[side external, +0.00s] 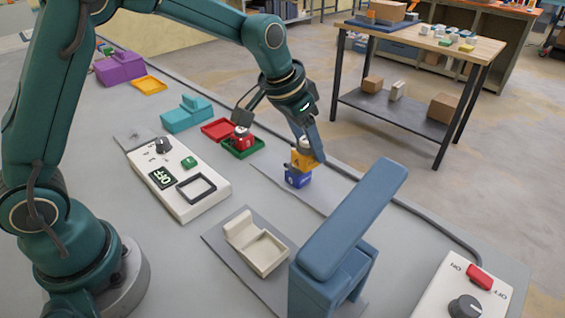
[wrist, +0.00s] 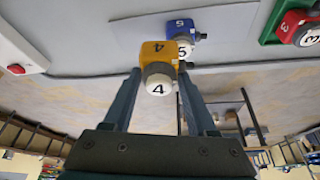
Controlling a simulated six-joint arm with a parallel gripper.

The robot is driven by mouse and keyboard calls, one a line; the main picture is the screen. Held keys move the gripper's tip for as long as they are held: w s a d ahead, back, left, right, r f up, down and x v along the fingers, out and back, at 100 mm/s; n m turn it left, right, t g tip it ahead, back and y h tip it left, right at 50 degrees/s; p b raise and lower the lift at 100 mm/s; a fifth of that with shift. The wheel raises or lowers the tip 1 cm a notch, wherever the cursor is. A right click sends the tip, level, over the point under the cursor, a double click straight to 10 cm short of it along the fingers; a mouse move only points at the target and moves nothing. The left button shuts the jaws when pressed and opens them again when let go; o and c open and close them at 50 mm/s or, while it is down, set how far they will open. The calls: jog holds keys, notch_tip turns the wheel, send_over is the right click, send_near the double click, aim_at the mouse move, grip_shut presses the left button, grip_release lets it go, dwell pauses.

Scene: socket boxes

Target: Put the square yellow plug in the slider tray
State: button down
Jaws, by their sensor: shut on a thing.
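The yellow plug (side external: 303,161) is a square block with a white round knob marked 4. My gripper (side external: 308,148) is shut on it. In the wrist view the plug (wrist: 153,50) sits between the two fingertips (wrist: 157,78). In the side view it appears just above a blue plug (side external: 297,179); I cannot tell whether they touch. The blue plug (wrist: 180,27), marked 5, also shows in the wrist view. A beige tray (side external: 262,254) with a raised block at one end lies on a grey plate in front; I cannot tell for sure that it is the slider tray.
A tall blue-grey box with a long slanted lid (side external: 352,222) stands close to the right of the beige tray. A switch panel (side external: 178,178) lies left. A red plug (side external: 241,139) stands in a green tray (side external: 246,152). A teal tray (side external: 187,116) lies farther back.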

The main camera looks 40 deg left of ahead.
jog(key=s+a+r, duration=0.1)
jog(key=a+r, duration=0.3)
jog(key=a, duration=0.2)
jog(key=s+d+f+m+g+h, duration=0.2)
jog(key=s+d+m+g, duration=0.1)
jog(key=s+d+m, duration=0.4)
jog(key=s+d+f+m+g+h, duration=0.1)
jog(key=s+d+f+m+g, duration=0.1)
jog(key=s+d+m, duration=0.55)
jog(key=shift+s+a+f+m, duration=0.15)
jog(key=shift+a+f+m, duration=0.3)
jog(key=shift+f, duration=0.5)
jog(key=shift+s+a+f+m, duration=0.2)
jog(key=shift+a+f+m, duration=0.15)
jog(key=shift+f, duration=0.6)
jog(key=shift+s+a+f+m, duration=0.15)
jog(key=shift+a+f+m, duration=0.3)
jog(key=shift+f, duration=0.5)
jog(key=shift+f, duration=0.1)
grip_release()
